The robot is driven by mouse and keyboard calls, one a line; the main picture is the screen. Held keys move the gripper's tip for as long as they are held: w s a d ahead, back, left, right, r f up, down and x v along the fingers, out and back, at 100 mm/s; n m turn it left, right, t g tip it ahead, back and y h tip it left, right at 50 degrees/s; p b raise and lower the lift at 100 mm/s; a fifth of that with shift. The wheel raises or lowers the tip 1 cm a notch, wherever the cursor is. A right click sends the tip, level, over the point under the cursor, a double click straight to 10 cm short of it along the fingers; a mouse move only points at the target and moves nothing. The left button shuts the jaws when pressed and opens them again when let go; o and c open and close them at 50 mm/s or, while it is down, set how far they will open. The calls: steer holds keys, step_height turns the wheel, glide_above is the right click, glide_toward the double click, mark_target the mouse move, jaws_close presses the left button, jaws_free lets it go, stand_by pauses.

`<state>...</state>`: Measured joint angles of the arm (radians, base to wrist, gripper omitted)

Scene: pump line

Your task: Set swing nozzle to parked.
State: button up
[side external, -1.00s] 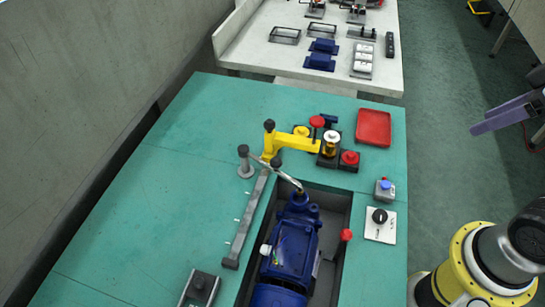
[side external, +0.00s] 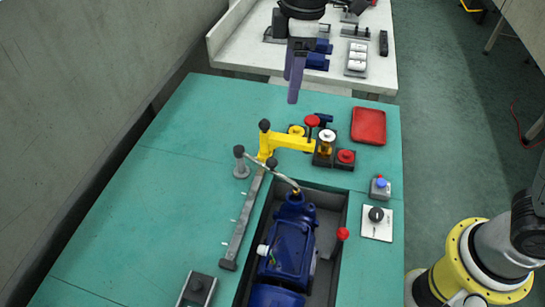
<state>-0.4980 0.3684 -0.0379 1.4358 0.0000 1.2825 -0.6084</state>
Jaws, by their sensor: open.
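The swing nozzle looks like the thin silver pipe (side external: 281,177) with a dark knob, pivoting on a grey post (side external: 241,166). Its free end reaches right and down to the top of the blue pump (side external: 291,237) in the dark recess. A yellow arm (side external: 288,141) on a black-topped post stands just behind it. My gripper (side external: 292,87) has purple fingers, hangs above the far edge of the green table and is empty. It is apart from the nozzle, farther back. The fingers overlap in this view. Any mark for the parked position is not clear to me.
Red, yellow and white knobs (side external: 326,136) stand at the end of the yellow arm. A red tray (side external: 369,126) lies to their right. The green table's left side (side external: 165,185) is clear.

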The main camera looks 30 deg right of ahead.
steer(key=n, duration=0.1)
glide_toward(272, 159)
steer(key=shift+g, duration=0.4)
steer(key=f, duration=1)
steer(key=shift+w+a+f, duration=0.1)
steer(key=shift+w, duration=0.3)
jaws_close()
stand_by(0.4)
